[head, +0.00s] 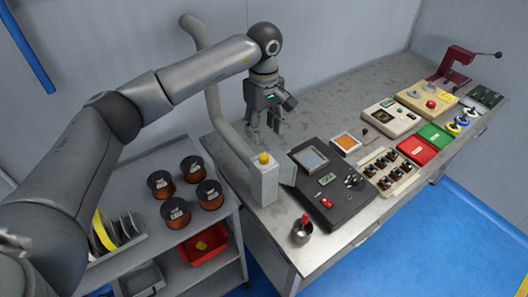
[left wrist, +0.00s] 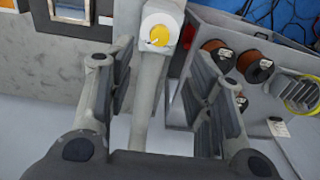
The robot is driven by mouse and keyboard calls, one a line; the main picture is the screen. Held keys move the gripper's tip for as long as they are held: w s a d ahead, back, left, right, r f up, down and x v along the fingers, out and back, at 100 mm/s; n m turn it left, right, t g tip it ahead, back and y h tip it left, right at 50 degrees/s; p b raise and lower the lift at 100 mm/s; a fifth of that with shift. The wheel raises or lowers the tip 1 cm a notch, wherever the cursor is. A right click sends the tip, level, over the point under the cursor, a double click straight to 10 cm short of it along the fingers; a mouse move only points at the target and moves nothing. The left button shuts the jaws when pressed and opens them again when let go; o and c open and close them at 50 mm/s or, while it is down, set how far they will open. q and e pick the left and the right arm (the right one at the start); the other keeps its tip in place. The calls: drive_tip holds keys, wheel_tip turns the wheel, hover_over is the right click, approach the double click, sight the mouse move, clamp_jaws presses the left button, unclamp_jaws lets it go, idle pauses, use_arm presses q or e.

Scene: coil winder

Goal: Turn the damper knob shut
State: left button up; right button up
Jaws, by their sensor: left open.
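The damper knob is a small yellow knob (head: 263,158) on top of a grey box (head: 264,184) at the near left edge of the bench. In the left wrist view the yellow knob (left wrist: 159,36) shows from above on a pale round face, with a small dark mark on it. A grey pipe (head: 232,140) runs from the box back to the wall. My left gripper (head: 263,143) is open and empty, behind the knob and apart from it. In the left wrist view its fingers (left wrist: 165,85) stand on either side of the pipe. My right gripper is not in view.
A dark winder unit (head: 330,205) stands right of the box. Copper spools (head: 172,215) stand on a lower shelf at left. Red (head: 416,151) and green (head: 436,134) trays lie farther right.

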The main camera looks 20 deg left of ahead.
sight(264, 156)
use_arm(q)
wheel_tip(264, 156, down, 9)
drive_tip(key=p, duration=0.3)
drive_tip(key=shift+s+r, duration=0.1)
drive_tip(key=shift+r, duration=0.1)
drive_tip(key=shift+d+f+p, duration=0.1)
drive_tip(key=shift+f+p, duration=0.2)
drive_tip(key=shift+f, duration=0.35)
